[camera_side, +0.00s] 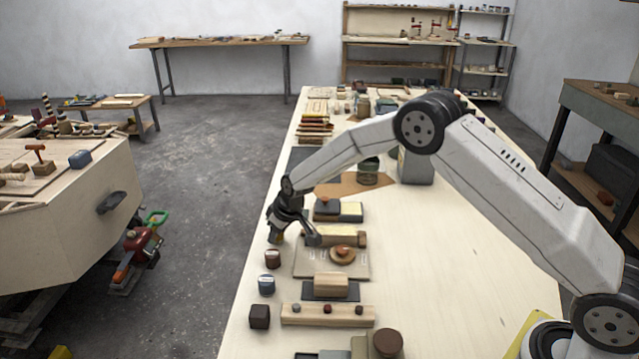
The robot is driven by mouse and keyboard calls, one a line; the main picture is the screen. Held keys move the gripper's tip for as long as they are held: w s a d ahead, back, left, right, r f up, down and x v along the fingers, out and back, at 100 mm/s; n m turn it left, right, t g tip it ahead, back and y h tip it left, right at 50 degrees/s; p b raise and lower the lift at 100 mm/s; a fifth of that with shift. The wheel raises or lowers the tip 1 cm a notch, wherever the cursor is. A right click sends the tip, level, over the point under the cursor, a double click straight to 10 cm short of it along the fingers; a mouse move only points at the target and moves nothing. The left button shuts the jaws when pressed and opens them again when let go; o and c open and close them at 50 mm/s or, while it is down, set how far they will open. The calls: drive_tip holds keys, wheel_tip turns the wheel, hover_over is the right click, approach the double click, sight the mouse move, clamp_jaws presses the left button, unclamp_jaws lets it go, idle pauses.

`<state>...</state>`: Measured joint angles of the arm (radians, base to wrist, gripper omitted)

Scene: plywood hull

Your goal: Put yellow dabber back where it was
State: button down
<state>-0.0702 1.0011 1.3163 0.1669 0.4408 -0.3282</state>
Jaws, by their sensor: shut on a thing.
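My gripper (281,229) is at the left edge of the long pale bench (440,270), pointing down. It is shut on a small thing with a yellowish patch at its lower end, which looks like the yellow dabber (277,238). The fingers hide most of it, and I cannot tell whether it touches the bench. Just nearer the camera, a row of small blocks or pots runs along the left edge: a dark brown one (273,258), a blue one (266,284) and a dark one (260,316).
Right of my gripper lie a board with a round wooden piece (342,254) and a wooden block (331,285). A wooden strip with knobs (327,314) lies nearer. The bench's right side is clear.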

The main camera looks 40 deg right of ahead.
drive_tip(key=shift+f, duration=0.1)
drive_tip(key=shift+c, duration=1.6)
unclamp_jaws()
drive_tip(key=v, duration=1.2)
